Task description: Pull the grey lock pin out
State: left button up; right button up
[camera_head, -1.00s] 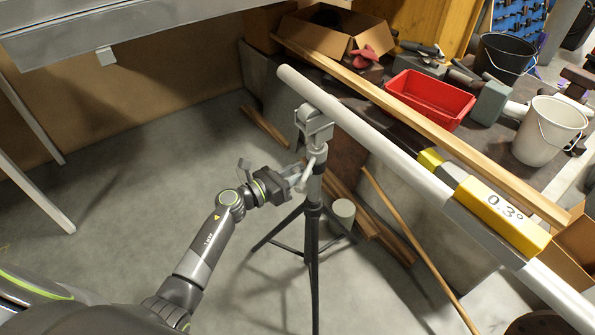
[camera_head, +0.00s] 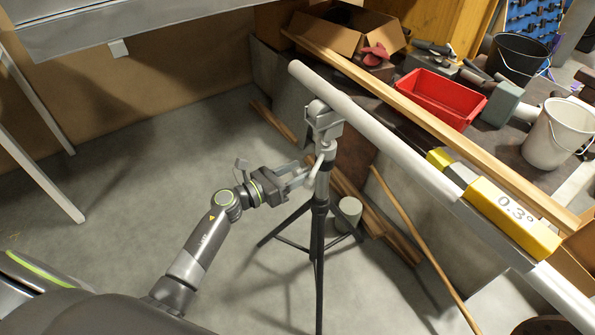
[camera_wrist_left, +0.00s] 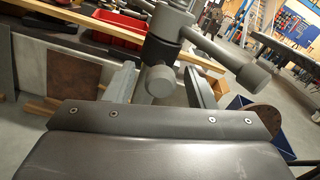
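A black tripod stand (camera_head: 319,222) with a grey head (camera_head: 323,122) stands on the floor and carries a long grey pipe (camera_head: 370,118). My left gripper (camera_head: 303,174) is at the upper part of the stand, just below its head. In the left wrist view a grey round-ended knob (camera_wrist_left: 158,82), which looks like the lock pin, points toward me between my two fingers. The fingers stand apart on either side of it, with gaps visible. A grey side handle (camera_wrist_left: 235,65) sticks out to the right above them. My right gripper is not in view.
A yellow level (camera_head: 512,218) marked 0.3° sits on the pipe. Behind are a red tray (camera_head: 440,97), a white bucket (camera_head: 556,135) and a cardboard box (camera_head: 345,30). Wooden strips lean near the stand. The floor left of the stand is clear.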

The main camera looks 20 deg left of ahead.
pick_arm(q)
jog(key=b+v, duration=0.3)
jog(key=v, duration=1.4)
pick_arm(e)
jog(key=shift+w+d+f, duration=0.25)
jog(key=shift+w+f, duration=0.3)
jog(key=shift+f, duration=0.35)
pick_arm(q)
jog(key=shift+s+a, duration=0.1)
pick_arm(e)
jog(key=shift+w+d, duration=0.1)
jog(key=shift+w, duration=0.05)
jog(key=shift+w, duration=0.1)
